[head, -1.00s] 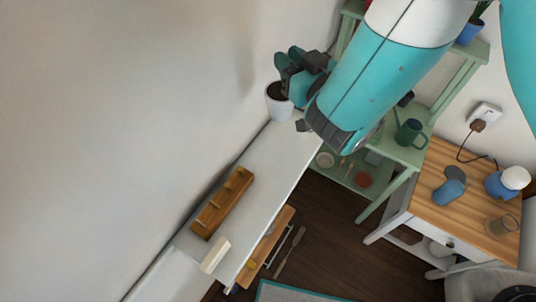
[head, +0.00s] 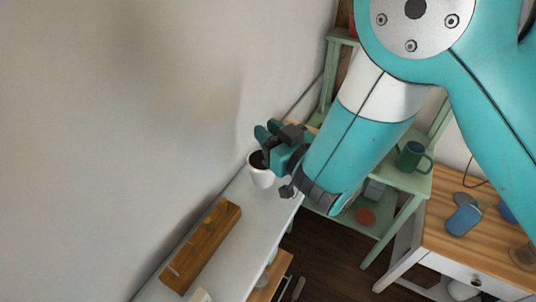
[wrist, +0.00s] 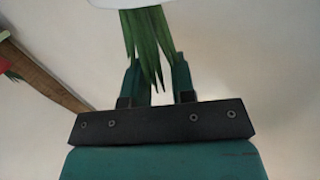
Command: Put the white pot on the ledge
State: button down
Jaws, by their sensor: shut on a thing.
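The white pot (head: 261,175), dark inside at its top, is at the far end of the white ledge (head: 238,246), close against the wall. My gripper (head: 268,145) is at the pot's rim and shut on it. In the wrist view, a white rounded edge of the pot (wrist: 130,3) shows at the top, with long green leaves hanging down between my two fingers (wrist: 157,82). I cannot tell whether the pot's base touches the ledge or hangs just above it.
A wooden peg rail (head: 203,245) lies along the ledge on the wall side. A green shelf stand with a green mug (head: 412,157) is behind my arm. A wooden-topped table (head: 450,233) stands at the right. The ledge between pot and rail looks clear.

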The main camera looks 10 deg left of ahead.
jog(key=shift+f+b, duration=0.75)
jog(key=shift+f, duration=1.3)
jog(key=shift+f, duration=0.15)
jog(key=c, duration=1)
grip_release()
jog(key=shift+o, duration=0.2)
jog(key=shift+r, duration=0.2)
jog(key=shift+s+d+f, duration=0.1)
jog(key=shift+d, duration=0.05)
jog(key=p+v, duration=0.1)
jog(key=v, duration=1)
jog(key=shift+s+d, duration=0.25)
